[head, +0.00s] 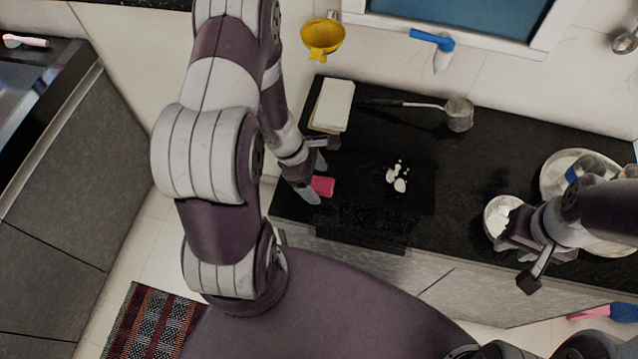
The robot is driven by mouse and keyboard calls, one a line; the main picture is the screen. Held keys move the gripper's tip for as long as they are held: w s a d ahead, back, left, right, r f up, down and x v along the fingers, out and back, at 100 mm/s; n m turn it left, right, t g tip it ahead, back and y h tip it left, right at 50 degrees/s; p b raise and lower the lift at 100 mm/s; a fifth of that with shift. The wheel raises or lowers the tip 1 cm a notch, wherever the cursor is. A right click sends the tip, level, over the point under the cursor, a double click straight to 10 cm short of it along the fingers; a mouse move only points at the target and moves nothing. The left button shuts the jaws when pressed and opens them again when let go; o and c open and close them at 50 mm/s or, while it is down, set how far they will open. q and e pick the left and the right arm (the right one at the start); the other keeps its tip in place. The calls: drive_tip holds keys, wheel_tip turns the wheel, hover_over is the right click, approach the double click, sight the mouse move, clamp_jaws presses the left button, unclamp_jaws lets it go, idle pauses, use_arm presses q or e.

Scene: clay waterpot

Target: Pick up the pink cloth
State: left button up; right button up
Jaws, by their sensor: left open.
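The pink cloth (323,186) is a small folded piece on the black counter, near its left end. My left gripper (315,178) is open right at the cloth, with its fingertips close around the cloth's left side. I cannot tell whether the fingers touch it. My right gripper (528,256) is at the right, beside a small bowl (490,216) with white contents. The arm hides part of that gripper, and I cannot tell whether its jaws are shut on the bowl's rim.
White bits (397,178) lie on the black counter (455,165). A pale block (333,104) and a ladle (459,114) are at the back. A round plate (550,172) with items stands at the right. A yellow cup (323,38) is at the wall.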

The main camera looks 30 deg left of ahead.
sight(315, 182)
use_arm(q)
drive_tip(key=c, duration=1.1)
wheel_tip(315, 182, up, 4)
drive_tip(key=shift+w+r+p, duration=0.1)
drive_tip(key=shift+p, duration=0.55)
drive_tip(key=d+r, duration=0.7)
drive_tip(key=d, duration=0.4)
drive_tip(key=shift+d, duration=0.35)
